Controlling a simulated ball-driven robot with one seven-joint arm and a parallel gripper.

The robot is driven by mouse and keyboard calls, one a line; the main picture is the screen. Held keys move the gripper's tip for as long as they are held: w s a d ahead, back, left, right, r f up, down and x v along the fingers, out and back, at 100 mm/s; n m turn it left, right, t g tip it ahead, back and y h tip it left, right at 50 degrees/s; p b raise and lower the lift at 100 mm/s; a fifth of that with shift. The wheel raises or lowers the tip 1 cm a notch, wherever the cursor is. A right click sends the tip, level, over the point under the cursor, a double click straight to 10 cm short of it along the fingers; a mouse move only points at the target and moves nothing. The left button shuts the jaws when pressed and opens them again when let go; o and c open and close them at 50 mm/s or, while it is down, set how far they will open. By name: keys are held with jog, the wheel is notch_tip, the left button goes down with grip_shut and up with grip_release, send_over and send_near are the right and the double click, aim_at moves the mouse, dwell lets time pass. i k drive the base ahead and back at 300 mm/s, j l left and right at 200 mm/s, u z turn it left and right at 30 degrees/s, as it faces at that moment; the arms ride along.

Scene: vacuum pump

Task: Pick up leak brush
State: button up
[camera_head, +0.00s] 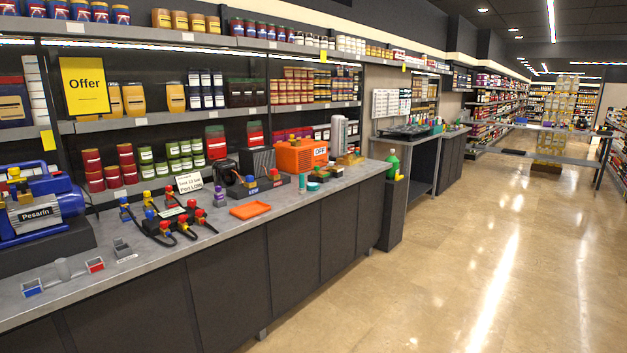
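I cannot make out a leak brush for certain; the items on the counter are small at this distance. A slim greyish-teal upright item (301,183) stands near the middle of the grey counter (196,252), with a low teal round item (313,186) beside it. A purple-topped upright item (219,195) stands left of an orange tray (250,210), which looks empty. My gripper is not in view.
A blue Pesarin pump (38,210) stands at the left end. A gauge manifold with hoses (172,220), a small card sign (189,182) and an orange machine (301,155) crowd the counter. Stocked shelves rise behind. The tiled floor (440,260) to the right is clear.

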aim_at(302, 189)
jog(key=i+u, duration=0.1)
jog(key=i, duration=0.4)
jog(key=i+l+u, duration=0.15)
jog(key=i, duration=0.35)
jog(key=i+u, duration=0.1)
jog(key=i, duration=0.4)
jog(key=i+l+u, duration=0.1)
jog(key=i, duration=0.4)
jog(key=l, duration=0.1)
